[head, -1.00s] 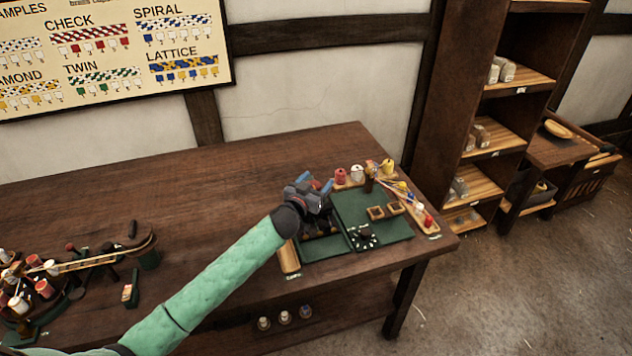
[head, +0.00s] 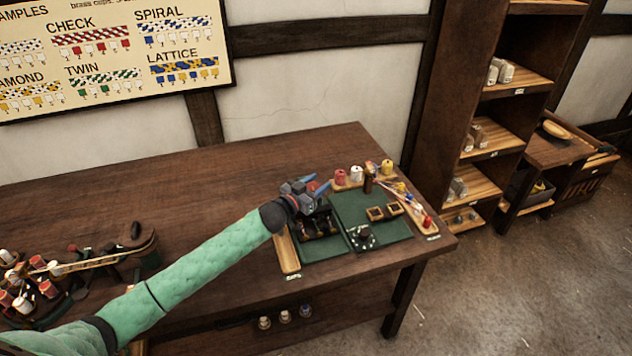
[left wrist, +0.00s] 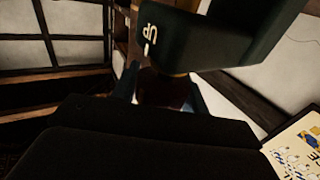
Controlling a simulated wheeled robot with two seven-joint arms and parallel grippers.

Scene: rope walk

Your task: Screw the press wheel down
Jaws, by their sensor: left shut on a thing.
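The press is a dark frame (head: 318,222) standing at the left side of the green mat on the bench. My left gripper (head: 314,187) is over its top in the head view, its blue fingers pointing right. In the left wrist view, the blue fingers of my left gripper (left wrist: 165,90) are shut on a dark brown piece (left wrist: 163,92), which I take to be the press wheel. A dark block marked "UP" (left wrist: 215,32) is close above it there. The wheel's outline is mostly hidden by the gripper. My right gripper is not in view.
The green mat (head: 390,237) holds two small square brass-coloured frames and a dark knob. Coloured spools (head: 356,174) line its back edge. A wooden tray (head: 287,255) is left of the press. A braiding device with spools (head: 45,285) is at far left. The bench middle is clear.

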